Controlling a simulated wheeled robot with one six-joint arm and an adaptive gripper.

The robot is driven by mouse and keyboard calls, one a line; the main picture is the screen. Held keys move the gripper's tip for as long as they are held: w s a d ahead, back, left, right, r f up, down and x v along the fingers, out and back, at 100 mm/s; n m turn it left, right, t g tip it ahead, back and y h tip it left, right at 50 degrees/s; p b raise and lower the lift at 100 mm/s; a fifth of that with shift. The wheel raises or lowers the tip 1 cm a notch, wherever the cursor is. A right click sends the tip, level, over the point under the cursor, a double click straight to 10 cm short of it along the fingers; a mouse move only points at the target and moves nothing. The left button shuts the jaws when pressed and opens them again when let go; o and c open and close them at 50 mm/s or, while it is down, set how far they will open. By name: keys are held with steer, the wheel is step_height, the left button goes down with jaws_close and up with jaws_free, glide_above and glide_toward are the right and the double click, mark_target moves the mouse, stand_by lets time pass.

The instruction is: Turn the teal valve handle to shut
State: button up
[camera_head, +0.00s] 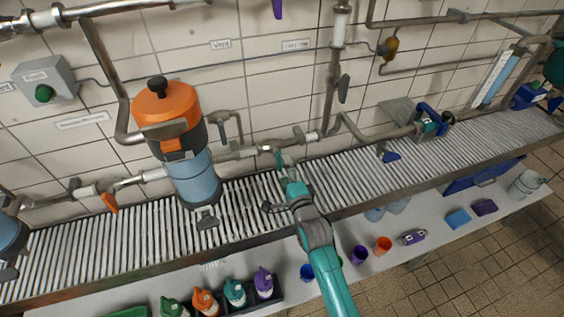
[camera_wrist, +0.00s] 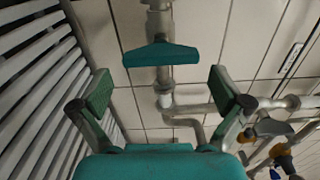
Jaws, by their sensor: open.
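The teal valve handle (camera_wrist: 160,53) is a short flat bar with tapered ends, on a grey pipe in the wrist view. It lies crosswise to the pipe there. My gripper (camera_wrist: 160,88) is open, with one finger to each side of the picture and the handle centred between and beyond them. I see no contact between the pads and the handle. In the head view my gripper (camera_head: 277,184) is over the slatted shelf, close to the wall pipe. The handle is small there and hard to separate from the upper finger.
The slatted shelf (camera_head: 110,243) runs along the tiled wall. A blue and orange canister (camera_head: 190,178) stands left of my gripper. An orange handle (camera_head: 110,202) and a blue handle (camera_head: 389,157) are farther along. Bottles and cups stand on the lower white bench (camera_head: 340,270).

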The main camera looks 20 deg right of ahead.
steer(key=s, duration=0.8)
steer(key=shift+s, duration=0.15)
steer(key=s+f+n+g, duration=0.15)
steer(key=s+n, duration=0.25)
steer(key=s, duration=0.7)
steer(key=s+f+n, duration=0.3)
steer(key=s+n, duration=0.1)
steer(key=s, duration=0.7)
steer(key=s+r+n+g, duration=0.1)
steer(key=s+r+n, duration=0.2)
steer(key=s, duration=0.7)
steer(key=s+r+n, duration=0.4)
steer(key=s+n, duration=0.3)
steer(key=s, duration=0.2)
steer(key=shift+s+a+g, duration=0.3)
steer(key=shift+s+g, duration=0.05)
steer(key=shift+s, duration=0.05)
